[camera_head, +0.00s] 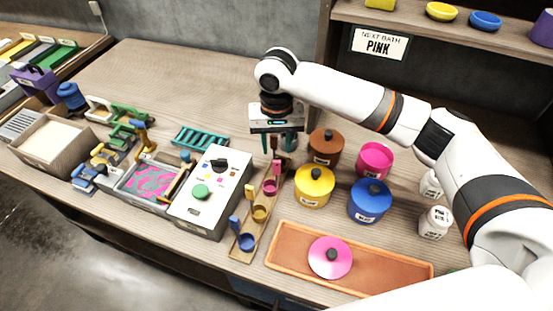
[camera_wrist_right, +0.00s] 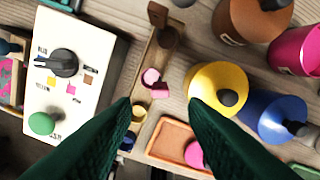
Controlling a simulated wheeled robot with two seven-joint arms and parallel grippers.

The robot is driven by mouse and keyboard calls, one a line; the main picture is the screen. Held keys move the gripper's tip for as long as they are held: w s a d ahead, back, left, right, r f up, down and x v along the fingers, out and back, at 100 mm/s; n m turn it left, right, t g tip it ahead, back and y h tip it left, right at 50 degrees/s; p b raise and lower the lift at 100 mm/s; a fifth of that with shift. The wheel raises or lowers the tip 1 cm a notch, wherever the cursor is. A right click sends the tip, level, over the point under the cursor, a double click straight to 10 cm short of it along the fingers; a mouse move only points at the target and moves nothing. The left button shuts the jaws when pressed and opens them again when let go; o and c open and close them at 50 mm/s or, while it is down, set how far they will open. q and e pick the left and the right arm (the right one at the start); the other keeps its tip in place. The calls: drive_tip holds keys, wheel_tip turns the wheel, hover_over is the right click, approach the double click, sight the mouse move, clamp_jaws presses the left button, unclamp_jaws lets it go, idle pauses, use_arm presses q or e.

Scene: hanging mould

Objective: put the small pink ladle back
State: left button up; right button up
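The small pink ladle (camera_head: 270,186) stands in the narrow wooden rack (camera_head: 243,254), between the yellow ladle (camera_head: 259,212) and the far end of the rack. In the right wrist view the pink ladle (camera_wrist_right: 155,84) shows beyond the fingertips, its handle pointing up toward the camera. My right gripper (camera_head: 281,148) is above the far end of the rack, pointing down. Its two dark green fingers (camera_wrist_right: 160,103) are apart with nothing gripped between them. The pink pot (camera_head: 375,160) stands without its lid; the pink lid (camera_head: 330,257) lies on an orange-brown tray (camera_head: 400,277). My left gripper is not in view.
Brown (camera_head: 326,146), yellow (camera_head: 314,186) and blue (camera_head: 369,201) lidded pots stand close right of the rack. A white control box (camera_head: 208,190) stands close left. White bottles (camera_head: 435,222) stand at the right. The back left of the table is clear.

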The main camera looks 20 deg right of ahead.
drive_tip(key=shift+r, duration=2.25)
